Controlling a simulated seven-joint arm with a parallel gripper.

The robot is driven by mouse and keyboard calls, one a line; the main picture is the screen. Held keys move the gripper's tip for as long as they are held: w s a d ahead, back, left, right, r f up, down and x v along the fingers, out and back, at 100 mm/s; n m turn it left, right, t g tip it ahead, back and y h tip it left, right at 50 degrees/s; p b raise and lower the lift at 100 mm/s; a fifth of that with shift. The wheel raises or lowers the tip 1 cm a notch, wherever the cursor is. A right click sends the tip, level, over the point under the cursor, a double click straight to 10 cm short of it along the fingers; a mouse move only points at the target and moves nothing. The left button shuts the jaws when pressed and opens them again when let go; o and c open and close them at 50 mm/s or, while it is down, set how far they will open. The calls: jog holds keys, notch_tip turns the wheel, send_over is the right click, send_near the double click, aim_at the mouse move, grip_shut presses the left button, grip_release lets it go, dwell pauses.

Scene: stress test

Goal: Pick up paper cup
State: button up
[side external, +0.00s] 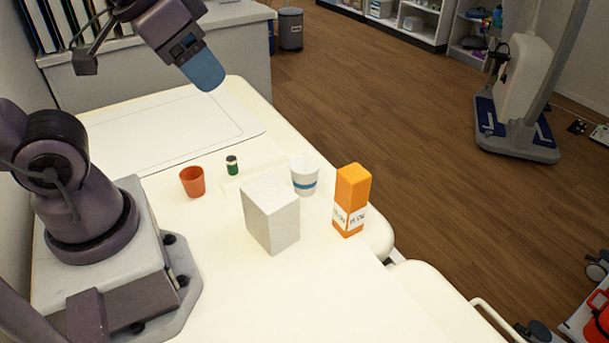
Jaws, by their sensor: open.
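A white paper cup (304,172) with a blue band stands upright on the pale table (330,300), near its far right edge. It stands behind and right of a white box and left of an orange carton, and the box is close in front of it. A smaller orange-red cup (192,182) stands further left. My gripper (205,72), with a blue end, is high above the back left of the table, well away from the paper cup. It is open, and I see nothing held in it; its fingers show from one side only.
The white box (270,214) and the tall orange carton (351,200) flank the paper cup. A small dark green-banded jar (232,165) stands between the cups. The table's front is clear. A grey bin (290,30) stands on the wooden floor.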

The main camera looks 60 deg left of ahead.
jog(key=o, duration=0.7)
jog(key=shift+o, duration=0.2)
